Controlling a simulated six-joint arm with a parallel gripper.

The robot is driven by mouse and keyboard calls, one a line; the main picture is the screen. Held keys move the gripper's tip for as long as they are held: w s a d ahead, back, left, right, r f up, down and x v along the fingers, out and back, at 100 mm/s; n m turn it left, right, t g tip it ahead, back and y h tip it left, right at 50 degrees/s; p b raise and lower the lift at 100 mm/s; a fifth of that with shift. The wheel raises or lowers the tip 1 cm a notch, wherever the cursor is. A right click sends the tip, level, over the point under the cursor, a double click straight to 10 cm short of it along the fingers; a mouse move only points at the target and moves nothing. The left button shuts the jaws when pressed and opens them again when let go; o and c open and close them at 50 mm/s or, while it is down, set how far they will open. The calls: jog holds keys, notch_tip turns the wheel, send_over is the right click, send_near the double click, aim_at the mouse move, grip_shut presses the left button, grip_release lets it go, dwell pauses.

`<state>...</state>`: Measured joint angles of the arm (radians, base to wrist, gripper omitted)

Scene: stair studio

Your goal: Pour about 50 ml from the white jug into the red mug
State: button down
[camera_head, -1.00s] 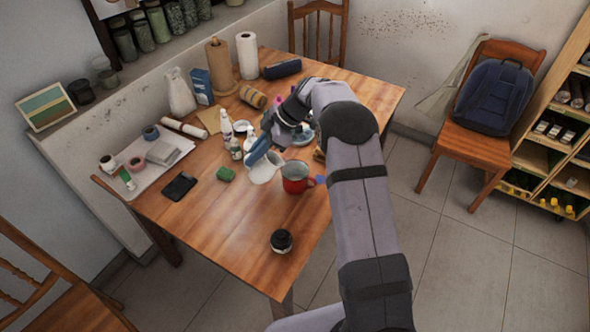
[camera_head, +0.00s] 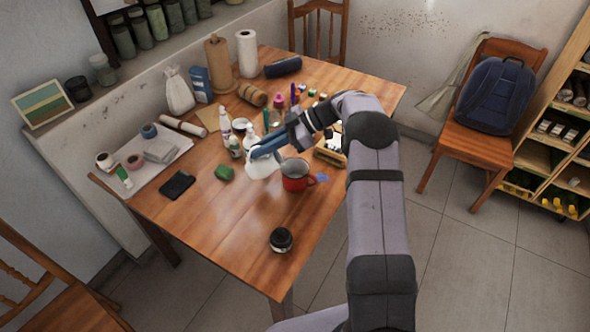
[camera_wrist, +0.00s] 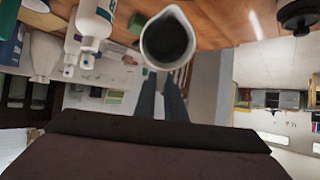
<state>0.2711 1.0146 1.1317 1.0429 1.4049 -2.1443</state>
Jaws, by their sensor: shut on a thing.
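The white jug (camera_head: 262,169) is just left of the red mug (camera_head: 295,182) in the head view. My gripper (camera_head: 263,151) is shut on the jug near its upper part and partly covers it. In the wrist view the jug (camera_wrist: 146,46) shows its open mouth and dark inside, at the tips of my fingers (camera_wrist: 160,82). The red mug stands upright on the table with its handle to the right. I cannot make out the mug in the wrist view, nor any stream of liquid between the two.
White bottles (camera_head: 225,125) stand close behind the jug. A wooden box (camera_head: 330,157) is behind the mug. The table's front left (camera_head: 215,225) is clear.

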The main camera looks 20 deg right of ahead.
jog(key=shift+d+r+y+b, duration=0.2)
jog(key=shift+d+y+b, duration=0.25)
jog(key=shift+b, duration=0.85)
jog(key=shift+d+y+b, duration=0.15)
jog(key=shift+y+b, duration=0.1)
jog(key=shift+b, duration=0.3)
jog(key=shift+d+r, duration=0.1)
jog(key=shift+r, duration=0.25)
jog(key=shift+s+d+y+b, duration=0.1)
jog(key=shift+y+b, duration=0.2)
jog(key=shift+b, duration=0.4)
jog(key=shift+s+d+r+t+y+b, duration=0.1)
jog(key=shift+d+r+t+y+b, duration=0.1)
jog(key=shift+d+y+b, duration=0.45)
jog(key=shift+s+d+r+t+y+b, duration=0.1)
jog(key=shift+d+r+y+b, duration=0.15)
jog(key=shift+d+b, duration=0.7)
